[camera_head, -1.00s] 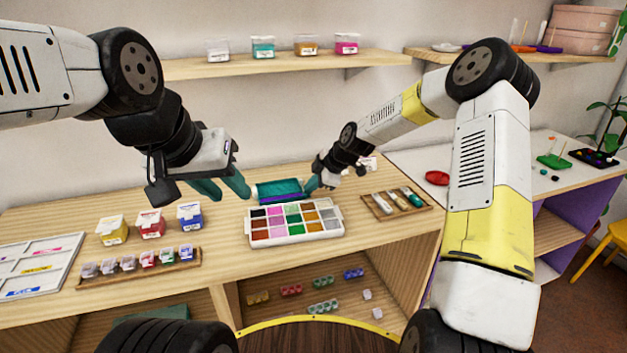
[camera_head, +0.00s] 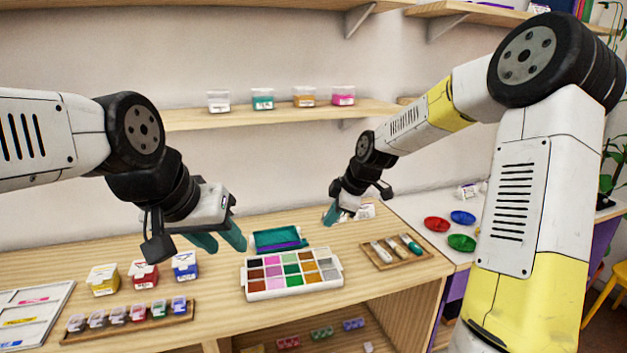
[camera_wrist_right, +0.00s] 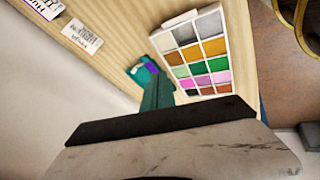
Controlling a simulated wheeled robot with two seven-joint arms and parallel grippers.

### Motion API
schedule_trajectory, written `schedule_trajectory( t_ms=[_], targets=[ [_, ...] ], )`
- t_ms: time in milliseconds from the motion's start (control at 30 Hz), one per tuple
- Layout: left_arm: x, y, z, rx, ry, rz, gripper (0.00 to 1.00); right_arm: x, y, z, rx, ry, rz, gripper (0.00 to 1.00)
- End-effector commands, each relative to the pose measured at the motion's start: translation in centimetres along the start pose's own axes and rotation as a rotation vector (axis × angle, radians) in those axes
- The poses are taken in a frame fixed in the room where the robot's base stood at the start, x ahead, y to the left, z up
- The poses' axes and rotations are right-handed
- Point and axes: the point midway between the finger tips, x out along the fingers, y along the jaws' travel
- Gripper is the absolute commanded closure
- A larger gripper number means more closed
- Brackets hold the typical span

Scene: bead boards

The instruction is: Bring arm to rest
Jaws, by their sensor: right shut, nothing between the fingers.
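My right gripper (camera_head: 331,215) is shut and empty, above the worktop behind and to the right of the bead box. Its teal fingers (camera_wrist_right: 157,95) lie together in the right wrist view. The white bead box (camera_head: 291,291) has several coloured compartments and also shows in that view (camera_wrist_right: 187,61). A teal tray with a purple edge (camera_head: 278,238) lies just behind the box, apart from the right gripper. My left gripper (camera_head: 218,241) hangs at the left with its two teal fingers apart and nothing between them.
A wooden tray (camera_head: 372,246) with small bottles lies right of the box. Lidded tubs (camera_head: 144,274) and a rack of small jars (camera_head: 150,323) stand at the left. A shelf (camera_head: 205,118) with tubs is on the wall. Red and green dishes (camera_head: 461,243) sit at the right.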

Motion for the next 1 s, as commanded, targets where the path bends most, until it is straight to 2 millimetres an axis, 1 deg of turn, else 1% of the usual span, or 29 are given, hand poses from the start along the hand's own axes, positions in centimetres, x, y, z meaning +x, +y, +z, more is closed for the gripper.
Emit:
schedule_trajectory(
  t_ms=[33,233,300,367,400,467,500,600,733,833,900,1000],
  targets=[
    [0.0,0.0,0.0,0.0,0.0,0.0,0.64,-2.2,-1.0,-0.2,0.052,-0.045,0.012,1.0],
    [0.0,0.0,0.0,0.0,0.0,0.0,0.64,-9.7,-5.6,0.4,0.369,-0.168,0.083,1.0],
    [0.0,0.0,0.0,0.0,0.0,0.0,0.64,-12.4,-7.4,0.7,0.491,-0.189,0.121,1.0],
    [0.0,0.0,0.0,0.0,0.0,0.0,0.64,-14.5,-9.1,0.8,0.601,-0.196,0.154,1.0],
    [0.0,0.0,0.0,0.0,0.0,0.0,0.64,-15.8,-10.3,1.0,0.676,-0.194,0.178,1.0],
    [0.0,0.0,0.0,0.0,0.0,0.0,0.64,-17.8,-12.1,1.2,0.79,-0.183,0.211,1.0],
    [0.0,0.0,0.0,0.0,0.0,0.0,0.64,-18.9,-13.3,1.4,0.867,-0.171,0.232,1.0],
    [0.0,0.0,0.0,0.0,0.0,0.0,0.64,-21.3,-16.4,1.8,1.053,-0.125,0.269,1.0],
    [0.0,0.0,0.0,0.0,0.0,0.0,0.64,-23.0,-19.8,2.2,1.249,-0.057,0.286,1.0],
    [0.0,0.0,0.0,0.0,0.0,0.0,0.64,-23.6,-21.4,2.4,1.347,-0.018,0.285,1.0],
    [0.0,0.0,0.0,0.0,0.0,0.0,0.64,-23.8,-22.1,2.5,1.389,-0.002,0.283,1.0],
    [0.0,0.0,0.0,0.0,0.0,0.0,0.64,-23.9,-22.5,2.5,1.414,0.007,0.28,1.0]
  ],
)
